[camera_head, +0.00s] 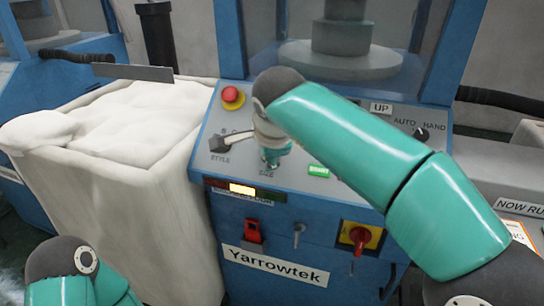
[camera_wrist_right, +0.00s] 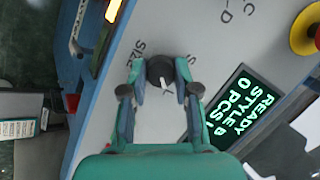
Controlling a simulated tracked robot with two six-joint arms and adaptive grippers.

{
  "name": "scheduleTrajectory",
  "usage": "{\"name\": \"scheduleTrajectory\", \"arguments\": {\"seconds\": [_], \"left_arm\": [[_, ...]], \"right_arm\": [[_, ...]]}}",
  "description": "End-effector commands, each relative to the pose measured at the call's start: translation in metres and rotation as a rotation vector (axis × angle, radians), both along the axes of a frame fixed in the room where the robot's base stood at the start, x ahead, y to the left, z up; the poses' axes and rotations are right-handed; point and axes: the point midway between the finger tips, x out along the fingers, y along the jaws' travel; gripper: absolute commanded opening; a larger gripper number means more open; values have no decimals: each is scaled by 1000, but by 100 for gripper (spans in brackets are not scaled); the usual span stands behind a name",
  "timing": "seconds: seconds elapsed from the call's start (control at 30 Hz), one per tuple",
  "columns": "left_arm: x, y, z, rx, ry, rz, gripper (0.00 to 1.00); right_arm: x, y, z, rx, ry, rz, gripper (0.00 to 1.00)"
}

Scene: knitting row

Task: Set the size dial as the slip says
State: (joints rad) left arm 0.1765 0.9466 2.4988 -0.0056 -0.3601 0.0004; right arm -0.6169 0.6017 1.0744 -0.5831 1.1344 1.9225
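The size dial is a black knob with a white pointer (camera_wrist_right: 162,72) on the grey panel, beside the printed word SIZE. In the right wrist view my right gripper (camera_wrist_right: 161,68) has one finger on each side of the knob, close against it. The pointer faces down in that view. In the head view my right gripper (camera_head: 270,158) reaches down to the panel and hides the knob. A paper (camera_head: 521,233) with orange print lies at the right, partly cut off; I cannot read it as the slip. My left arm shows at bottom left, its fingers outside the view.
A red stop button (camera_head: 232,97), green button (camera_head: 318,171) and red rotary switch (camera_head: 359,235) are nearby. A lit display (camera_wrist_right: 240,108) reads READY. A white fabric-filled bin (camera_head: 150,210) stands left of the panel.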

Motion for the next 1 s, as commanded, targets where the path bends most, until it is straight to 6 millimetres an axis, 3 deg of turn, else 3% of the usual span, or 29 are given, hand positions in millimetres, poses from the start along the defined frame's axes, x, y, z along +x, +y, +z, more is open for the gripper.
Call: {"name": "scheduleTrajectory", "arguments": {"seconds": [0.03, 0.13, 0.57, 1.0], "left_arm": [[0, 0, 0, 0, 0, 0, 40], [0, 0, 0, 0, 0, 0, 40], [0, 0, 1, 0, 0, 0, 40], [0, 0, 0, 0, 0, 0, 40]], "right_arm": [[-2, -2, -6, -10, 18, -3, 38], [-2, -2, -5, -9, 15, -2, 55], [-4, -1, 4, -5, 5, -1, 55], [-49, -6, 67, -4, 5, 0, 55]]}}
